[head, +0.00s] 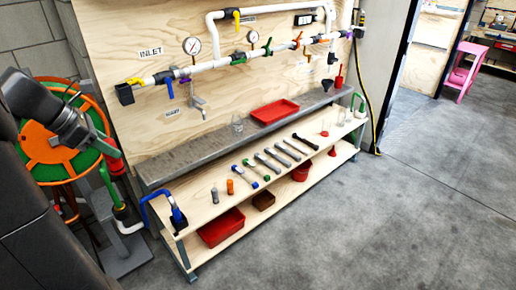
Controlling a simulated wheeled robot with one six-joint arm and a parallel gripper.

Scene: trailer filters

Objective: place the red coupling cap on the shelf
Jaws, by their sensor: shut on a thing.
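The shelf is a wooden two-level rack (215,190) under a grey metal ledge (190,150). I cannot pick out the red coupling cap with certainty. A small red piece (332,152) lies at the right part of the rack, and another small red piece (324,134) is on its upper board; both are too small to identify. My dark arm shows at the left edge, in front of the reel. The jaws of my gripper are not visible, so what they hold is hidden.
A red tray (274,111) sits on the ledge. Wrenches (270,161) and small cylinders (230,187) lie on the upper board; red bins (222,228) stand below. An orange and green reel (60,150) is at left. The floor (380,220) in front is clear.

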